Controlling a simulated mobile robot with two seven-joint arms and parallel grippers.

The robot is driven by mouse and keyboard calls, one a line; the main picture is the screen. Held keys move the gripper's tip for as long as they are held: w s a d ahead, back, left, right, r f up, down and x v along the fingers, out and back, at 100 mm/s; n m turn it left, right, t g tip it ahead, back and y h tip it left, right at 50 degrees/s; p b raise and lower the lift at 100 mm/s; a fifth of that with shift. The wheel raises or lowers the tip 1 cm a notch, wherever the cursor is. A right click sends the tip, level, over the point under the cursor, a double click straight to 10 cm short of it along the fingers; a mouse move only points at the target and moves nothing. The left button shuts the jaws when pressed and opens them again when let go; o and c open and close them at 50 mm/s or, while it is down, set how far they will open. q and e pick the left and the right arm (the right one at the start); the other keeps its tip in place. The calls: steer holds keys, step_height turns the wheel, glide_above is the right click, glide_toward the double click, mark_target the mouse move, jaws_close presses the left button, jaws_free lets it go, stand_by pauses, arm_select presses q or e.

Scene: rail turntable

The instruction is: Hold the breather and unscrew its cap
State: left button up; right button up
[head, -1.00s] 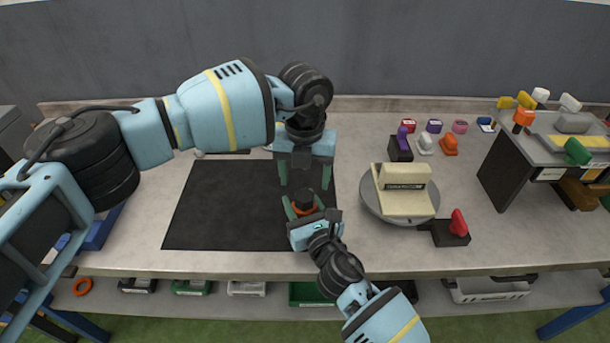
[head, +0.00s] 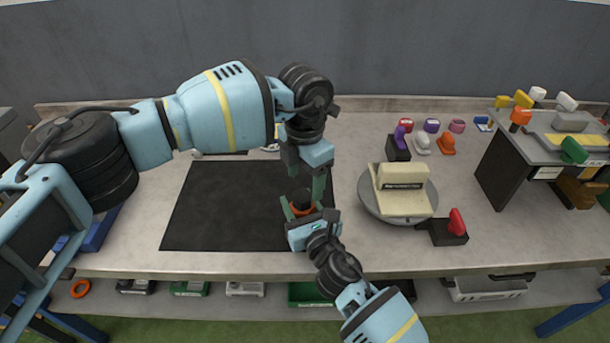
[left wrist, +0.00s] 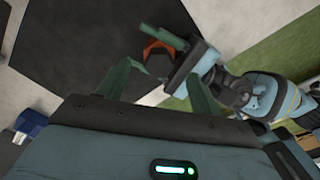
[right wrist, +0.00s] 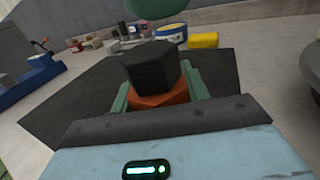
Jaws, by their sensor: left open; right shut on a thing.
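The breather has an orange body (head: 302,210) and a black cap (head: 302,196) on top. It stands upright over the black mat's front right part. My right gripper (head: 301,207) is shut on the orange body, one finger on each side. The right wrist view shows the black six-sided cap (right wrist: 153,68) seated on the orange body (right wrist: 160,99). My left gripper (head: 307,183) points down above the cap, open and empty. One of its green fingers shows at the top of the right wrist view. In the left wrist view the orange body (left wrist: 157,50) lies beyond the open fingers.
A black mat (head: 215,205) lies on the bench. Right of my grippers stands a round turntable (head: 367,208) with a cream block (head: 403,175). A black block with a red knob (head: 456,222) is beside it. Small coloured parts stand at the back right, near a raised shelf (head: 497,170).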

arm_select(q)
steer(key=m, duration=0.3)
steer(key=shift+s+d, duration=0.1)
steer(key=shift+m, duration=0.4)
steer(key=m, duration=0.4)
steer(key=shift+s, duration=0.1)
steer(key=shift+m, duration=0.6)
steer(key=m, duration=0.6)
steer(key=shift+s, duration=0.2)
steer(key=shift+f, duration=0.1)
